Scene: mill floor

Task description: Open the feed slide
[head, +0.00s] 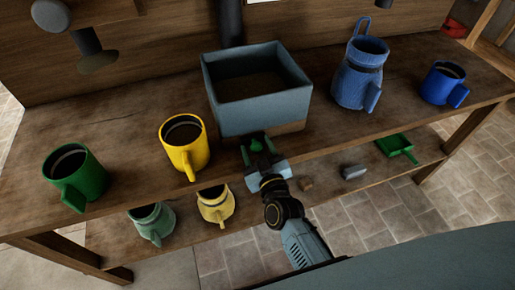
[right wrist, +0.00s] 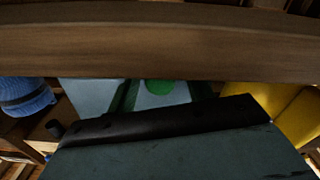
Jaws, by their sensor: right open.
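A blue-grey open-topped box (head: 256,90) stands at the middle of the wooden bench. A small green knob (head: 257,144), apparently the feed slide's handle, shows low at the box's front. My right gripper (head: 259,152) is open at this knob, with its fingers reaching toward the box front from below. In the right wrist view the green knob (right wrist: 158,86) shows just past the dark edge of my gripper, partly hidden by it. I cannot tell whether the fingers touch the knob. The slide's plate is mostly hidden. My left gripper is not in view.
A yellow mug (head: 184,143) and a green mug (head: 74,175) stand left of the box. A blue jug (head: 359,75) and a blue mug (head: 443,83) stand right. The lower shelf holds a green scoop (head: 396,146), a grey block (head: 354,172) and two jugs.

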